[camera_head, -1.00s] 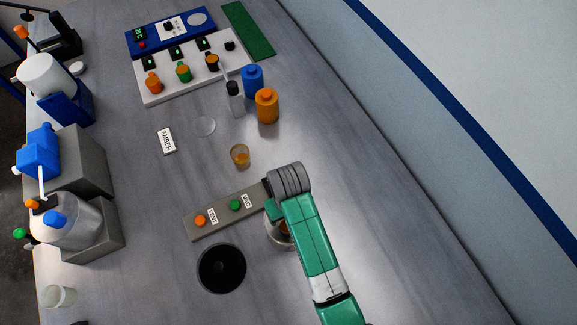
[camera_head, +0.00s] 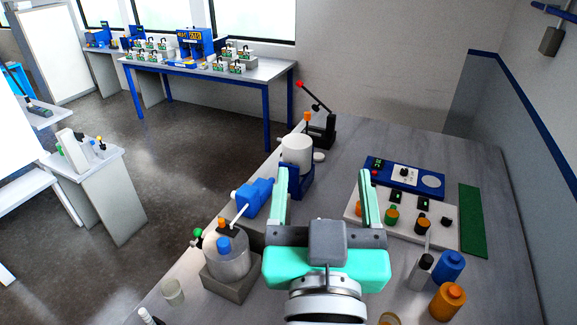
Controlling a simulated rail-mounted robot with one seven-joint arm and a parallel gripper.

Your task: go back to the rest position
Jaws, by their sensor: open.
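My gripper (camera_head: 322,185) is in the lower middle of the head view, raised in front of the camera with its fingers pointing away. Its two green fingers stand wide apart with nothing between them. The gripper and my wrist hide the middle of the grey bench (camera_head: 345,152). No part of the gripper visibly touches anything on the bench.
Right are a white panel (camera_head: 452,238), a blue bottle (camera_head: 449,266) and an orange bottle (camera_head: 447,301). A far table (camera_head: 215,72) holds small items.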

